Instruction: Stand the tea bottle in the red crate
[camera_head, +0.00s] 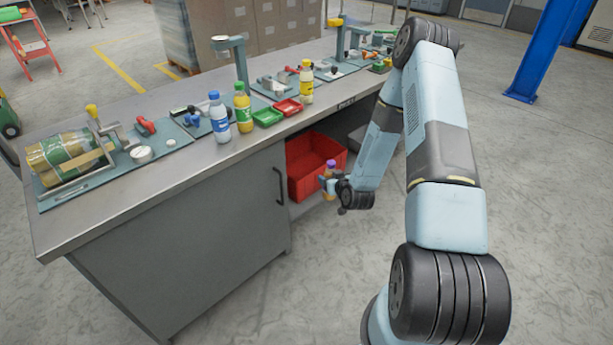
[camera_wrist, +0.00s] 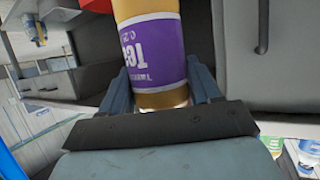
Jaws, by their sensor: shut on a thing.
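The tea bottle (camera_wrist: 153,45) is amber with a purple label that reads "Tea" in the wrist view. In the head view the bottle (camera_head: 329,181) shows small, with a purple cap, just in front of the crate. My gripper (camera_head: 331,184) is shut on it; in the wrist view the two fingers of my gripper (camera_wrist: 158,84) stand on either side of the bottle. The red crate (camera_head: 302,184) sits in the open bay under the counter. It is open at the top, and its inside looks empty where visible. The bottle hides part of the crate's front right.
The counter (camera_head: 190,168) overhangs the bay, and a grey cabinet door with a handle (camera_head: 281,186) stands left of the crate. A blue-capped bottle (camera_head: 219,118), a green-labelled bottle (camera_head: 243,108) and a yellow-capped bottle (camera_head: 306,82) stand on the counter near small trays. The floor in front is clear.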

